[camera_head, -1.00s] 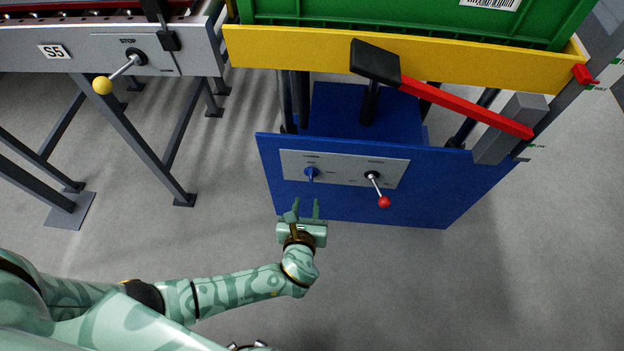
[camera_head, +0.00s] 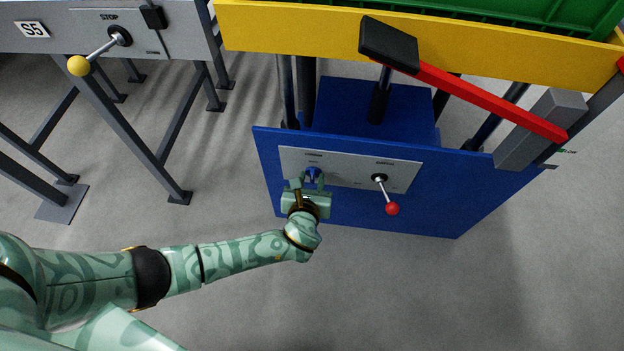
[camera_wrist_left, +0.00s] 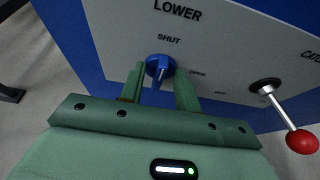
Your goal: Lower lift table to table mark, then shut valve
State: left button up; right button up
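The lift table has a yellow top (camera_head: 300,32) and a blue base (camera_head: 420,208) with a grey control panel (camera_head: 345,178). On the panel is a blue valve knob (camera_head: 312,173), under the words LOWER and SHUT in the left wrist view (camera_wrist_left: 160,69). Its handle points down, away from the SHUT label. My left gripper (camera_head: 308,183) is at the knob, with its two fingers apart on either side of it; a gap shows on at least the right side. A red-tipped catch lever (camera_head: 391,208) is to the right. My right gripper is not in view.
A red bar (camera_head: 490,100) with a black block (camera_head: 388,44) crosses in front of the yellow top. A green crate (camera_head: 540,12) sits on the top. At left stands a conveyor with a yellow-knobbed STOP lever (camera_head: 79,66). The floor in front is clear.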

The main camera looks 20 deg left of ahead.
pick_arm(q)
grip_shut()
